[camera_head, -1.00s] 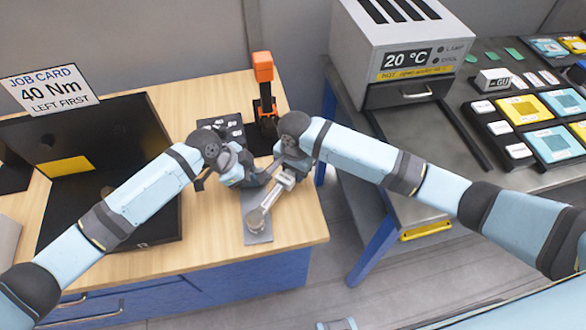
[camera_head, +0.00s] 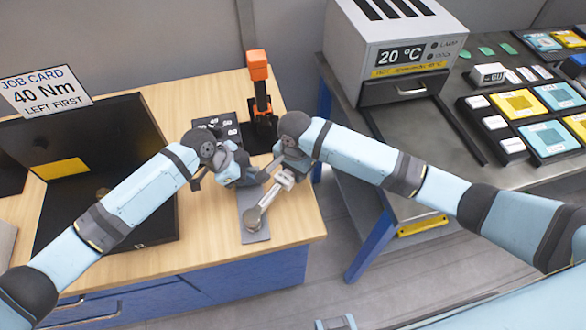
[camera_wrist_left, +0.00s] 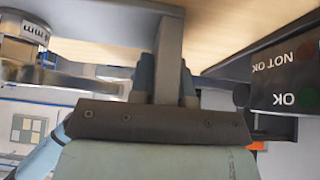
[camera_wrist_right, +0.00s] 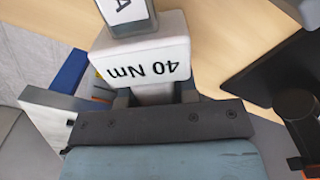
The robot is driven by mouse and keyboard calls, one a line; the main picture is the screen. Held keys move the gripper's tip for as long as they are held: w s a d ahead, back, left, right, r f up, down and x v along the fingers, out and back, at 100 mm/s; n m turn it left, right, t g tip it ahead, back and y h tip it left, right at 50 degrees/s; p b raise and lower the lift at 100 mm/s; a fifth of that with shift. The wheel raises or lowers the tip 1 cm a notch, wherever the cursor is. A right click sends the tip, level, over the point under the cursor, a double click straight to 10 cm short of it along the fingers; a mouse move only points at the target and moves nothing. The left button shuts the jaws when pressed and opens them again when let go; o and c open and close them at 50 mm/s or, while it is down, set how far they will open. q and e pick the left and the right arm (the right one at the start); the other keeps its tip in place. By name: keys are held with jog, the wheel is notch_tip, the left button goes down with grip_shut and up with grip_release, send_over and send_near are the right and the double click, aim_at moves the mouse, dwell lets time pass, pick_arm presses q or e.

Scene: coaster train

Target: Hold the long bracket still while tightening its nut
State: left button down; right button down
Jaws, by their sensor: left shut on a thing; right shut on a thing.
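The long bracket shows as a grey upright bar (camera_wrist_left: 168,50) in the left wrist view, and my left gripper (camera_wrist_left: 166,90) is shut on it. In the head view my left gripper (camera_head: 255,178) is beside the wrench, and the arm hides most of the bracket. My right gripper (camera_wrist_right: 155,97) is shut on the wrench's white block marked 40 Nm (camera_wrist_right: 146,62). In the head view the wrench (camera_head: 287,180) slants down-left to a round end (camera_head: 254,219) over a grey plate (camera_head: 257,236). The nut cannot be made out.
A black open case (camera_head: 150,228) lies left on the wooden bench. An orange-topped post (camera_head: 258,66) and a dark tray (camera_head: 215,124) stand behind the grippers. A grey oven reading 20 °C (camera_head: 395,50) stands right. A box marked OK and NOT OK (camera_wrist_left: 290,75) is near the left gripper.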

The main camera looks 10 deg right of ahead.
jog(key=shift+s+d+m, duration=0.55)
jog(key=shift+s+m, duration=0.1)
jog(key=shift+s, duration=0.15)
jog(key=shift+s+d+m, duration=0.5)
jog(key=shift+s+m, duration=0.15)
jog(key=shift+s, duration=0.1)
dwell(1.6)
jog(key=shift+w, duration=0.15)
jog(key=shift+w+a+n, duration=0.2)
jog(key=shift+w+n, duration=0.05)
jog(key=shift+n, duration=0.05)
jog(key=shift+r, duration=2.3)
